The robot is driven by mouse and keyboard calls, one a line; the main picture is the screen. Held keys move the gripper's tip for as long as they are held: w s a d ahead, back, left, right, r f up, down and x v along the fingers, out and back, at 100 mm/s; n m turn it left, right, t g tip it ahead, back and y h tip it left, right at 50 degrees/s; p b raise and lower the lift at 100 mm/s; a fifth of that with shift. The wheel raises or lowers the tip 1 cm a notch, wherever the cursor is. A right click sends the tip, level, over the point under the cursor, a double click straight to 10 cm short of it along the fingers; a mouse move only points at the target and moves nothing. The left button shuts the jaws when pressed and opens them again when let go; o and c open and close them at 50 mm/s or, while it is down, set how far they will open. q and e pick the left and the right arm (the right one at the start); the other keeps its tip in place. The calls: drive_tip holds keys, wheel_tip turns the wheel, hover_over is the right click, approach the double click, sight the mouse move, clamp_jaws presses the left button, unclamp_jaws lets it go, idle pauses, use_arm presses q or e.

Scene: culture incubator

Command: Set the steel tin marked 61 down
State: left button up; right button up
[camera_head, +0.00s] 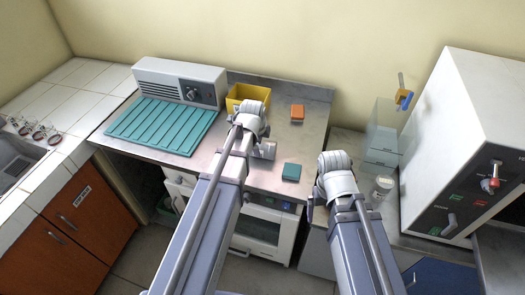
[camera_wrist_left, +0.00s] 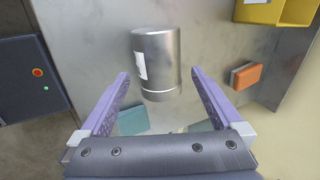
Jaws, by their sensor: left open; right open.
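A steel tin (camera_wrist_left: 160,62) with a white label on its side shows in the left wrist view. The number on the label is not readable. My left gripper (camera_wrist_left: 160,74) is open, with one finger on each side of the tin's lower end and a visible gap at both sides. In the head view my left wrist hangs over the steel bench (camera_head: 228,160), and its arm hides most of the spot below; I cannot make out the tin clearly there. My right gripper (camera_head: 311,208) is open, low at the bench's front right, and holds nothing visible.
A yellow bin (camera_head: 248,93), an orange block (camera_head: 297,112) and a teal block (camera_head: 291,172) are on the bench near my left gripper. A teal ribbed mat (camera_head: 160,125) lies left. A lidded jar (camera_head: 382,186) and a white machine (camera_head: 455,140) stand right.

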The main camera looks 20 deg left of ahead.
sight(262, 146)
use_arm(q)
drive_tip(key=b+x, duration=0.4)
drive_tip(key=x, duration=0.1)
drive_tip(key=shift+s+d+f+b, duration=0.1)
drive_tip(key=shift+d+f+b, duration=0.1)
drive_tip(key=shift+b, duration=0.15)
drive_tip(key=shift+r, duration=0.15)
drive_tip(key=shift+c, duration=0.2)
drive_tip(key=c, duration=1.4)
drive_tip(key=shift+r, duration=0.1)
wheel_tip(262, 146, up, 10)
drive_tip(key=p, duration=1)
